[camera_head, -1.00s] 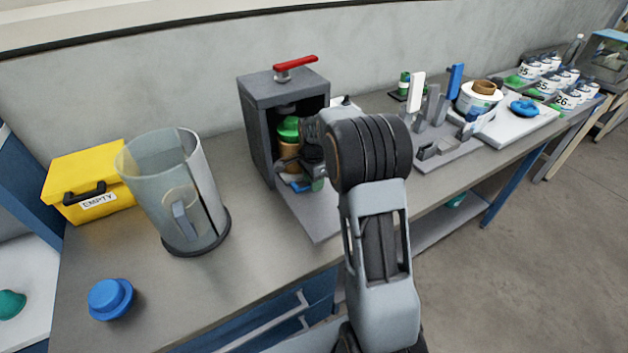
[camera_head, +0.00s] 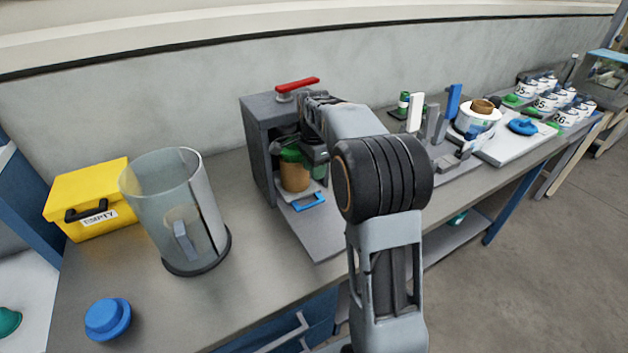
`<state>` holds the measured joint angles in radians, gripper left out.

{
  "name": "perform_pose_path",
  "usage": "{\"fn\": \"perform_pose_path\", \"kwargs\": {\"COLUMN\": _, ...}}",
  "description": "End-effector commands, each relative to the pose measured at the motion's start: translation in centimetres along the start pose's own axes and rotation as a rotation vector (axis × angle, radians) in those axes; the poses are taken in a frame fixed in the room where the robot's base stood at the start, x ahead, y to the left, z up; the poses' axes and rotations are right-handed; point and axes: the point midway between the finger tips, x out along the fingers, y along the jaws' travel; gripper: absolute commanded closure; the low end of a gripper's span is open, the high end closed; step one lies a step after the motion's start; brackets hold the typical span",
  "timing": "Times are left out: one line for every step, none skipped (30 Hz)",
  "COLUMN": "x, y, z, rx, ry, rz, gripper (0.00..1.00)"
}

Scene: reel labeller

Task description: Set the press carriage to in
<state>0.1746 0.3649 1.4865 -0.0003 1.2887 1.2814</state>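The press is a dark grey open-fronted box (camera_head: 258,133) with a red lever (camera_head: 297,84) on top. Its carriage seems to be the light plate with a blue handle (camera_head: 309,201) at the box's mouth, above a grey base plate (camera_head: 318,237). An amber jar with a green top (camera_head: 294,173) stands on the carriage. My gripper (camera_head: 312,158) is at the box's opening, beside the jar's upper right. My arm hides part of the opening, and the fingertips are too small and covered to tell whether they are open or hold anything.
A clear cylinder with a dark base (camera_head: 168,205), a yellow box marked EMPTY (camera_head: 88,195) and a blue knob-like cap (camera_head: 108,319) are on the left. A grey fixture (camera_head: 455,160), a white board (camera_head: 515,140) and several numbered bottles (camera_head: 565,118) are on the right. The bench front between is clear.

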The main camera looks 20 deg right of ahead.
Motion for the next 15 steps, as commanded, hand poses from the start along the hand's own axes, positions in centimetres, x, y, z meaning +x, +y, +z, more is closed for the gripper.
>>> {"fn": "perform_pose_path", "kwargs": {"x": -0.6, "y": 0.0, "z": 0.0, "rx": 0.0, "ry": 0.0, "rz": -0.001, "gripper": 0.63}}
{"fn": "perform_pose_path", "kwargs": {"x": -0.8, "y": 0.0, "z": 0.0, "rx": 0.0, "ry": 0.0, "rz": -0.001, "gripper": 0.63}}
{"fn": "perform_pose_path", "kwargs": {"x": -1.1, "y": 0.0, "z": 0.0, "rx": 0.0, "ry": 0.0, "rz": -0.001, "gripper": 0.63}}
{"fn": "perform_pose_path", "kwargs": {"x": -1.3, "y": 0.0, "z": 0.0, "rx": 0.0, "ry": 0.0, "rz": -0.001, "gripper": 0.63}}
{"fn": "perform_pose_path", "kwargs": {"x": -1.4, "y": 0.0, "z": 0.0, "rx": 0.0, "ry": 0.0, "rz": 0.0, "gripper": 0.63}}
{"fn": "perform_pose_path", "kwargs": {"x": -1.6, "y": 0.0, "z": 0.0, "rx": 0.0, "ry": 0.0, "rz": 0.0, "gripper": 0.63}}
{"fn": "perform_pose_path", "kwargs": {"x": -1.6, "y": 0.0, "z": 0.0, "rx": 0.0, "ry": 0.0, "rz": 0.0, "gripper": 0.63}}
{"fn": "perform_pose_path", "kwargs": {"x": -1.7, "y": 0.0, "z": 0.0, "rx": 0.0, "ry": 0.0, "rz": 0.0, "gripper": 0.63}}
{"fn": "perform_pose_path", "kwargs": {"x": -1.8, "y": 0.0, "z": 0.0, "rx": 0.0, "ry": 0.0, "rz": 0.0, "gripper": 0.63}}
{"fn": "perform_pose_path", "kwargs": {"x": -1.8, "y": 0.0, "z": 0.0, "rx": 0.0, "ry": 0.0, "rz": 0.0, "gripper": 0.63}}
{"fn": "perform_pose_path", "kwargs": {"x": -1.8, "y": 0.0, "z": 0.0, "rx": 0.0, "ry": 0.0, "rz": 0.0, "gripper": 0.63}}
{"fn": "perform_pose_path", "kwargs": {"x": -1.8, "y": 0.0, "z": 0.0, "rx": 0.0, "ry": 0.0, "rz": 0.0, "gripper": 0.63}}
{"fn": "perform_pose_path", "kwargs": {"x": -1.8, "y": 0.0, "z": 0.0, "rx": 0.0, "ry": 0.0, "rz": 0.0, "gripper": 0.63}}
{"fn": "perform_pose_path", "kwargs": {"x": -1.8, "y": 0.0, "z": 0.0, "rx": 0.0, "ry": 0.0, "rz": 0.0, "gripper": 0.63}}
{"fn": "perform_pose_path", "kwargs": {"x": -1.8, "y": 0.0, "z": 0.0, "rx": 0.0, "ry": 0.0, "rz": 0.0, "gripper": 0.63}}
